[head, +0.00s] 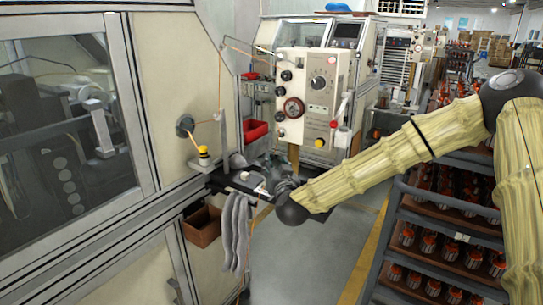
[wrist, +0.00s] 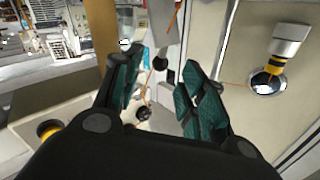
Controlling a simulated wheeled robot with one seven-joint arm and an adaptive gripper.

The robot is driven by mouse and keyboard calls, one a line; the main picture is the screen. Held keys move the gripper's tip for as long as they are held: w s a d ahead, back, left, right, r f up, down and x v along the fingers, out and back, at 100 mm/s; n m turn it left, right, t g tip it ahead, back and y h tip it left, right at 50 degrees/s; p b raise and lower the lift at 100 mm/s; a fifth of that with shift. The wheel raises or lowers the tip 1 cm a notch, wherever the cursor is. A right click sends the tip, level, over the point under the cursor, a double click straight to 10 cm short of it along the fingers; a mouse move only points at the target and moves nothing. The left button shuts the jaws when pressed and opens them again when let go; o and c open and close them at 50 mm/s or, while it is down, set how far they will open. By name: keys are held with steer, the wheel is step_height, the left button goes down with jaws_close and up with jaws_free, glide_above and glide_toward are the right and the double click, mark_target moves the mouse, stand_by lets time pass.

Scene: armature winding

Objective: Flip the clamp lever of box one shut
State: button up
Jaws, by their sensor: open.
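A beige control box (head: 315,88) with dials and knobs stands upright in the head view, past my gripper. A white lever with a red end (head: 341,110) is on its right side. I cannot tell whether this is the clamp lever of box one. My gripper (head: 268,178) is low beside the left machine's small ledge, partly hidden by my arm. In the wrist view my gripper (wrist: 160,78) has its dark green fingers spread apart, with nothing held between them. No clamp lever can be made out clearly there.
The left machine (head: 176,75) has a yellow-and-black fitting (head: 203,155), which also shows in the wrist view (wrist: 278,62). Grey cloths (head: 236,232) hang from the ledge. A red bin (head: 256,130) is behind. A rack (head: 440,240) of parts stands right; the floor between is clear.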

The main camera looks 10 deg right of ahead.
mark_target(272, 160)
steer(key=shift+w+p, duration=0.65)
steer(key=shift+w, duration=2)
steer(key=shift+f, duration=0.1)
jaws_close()
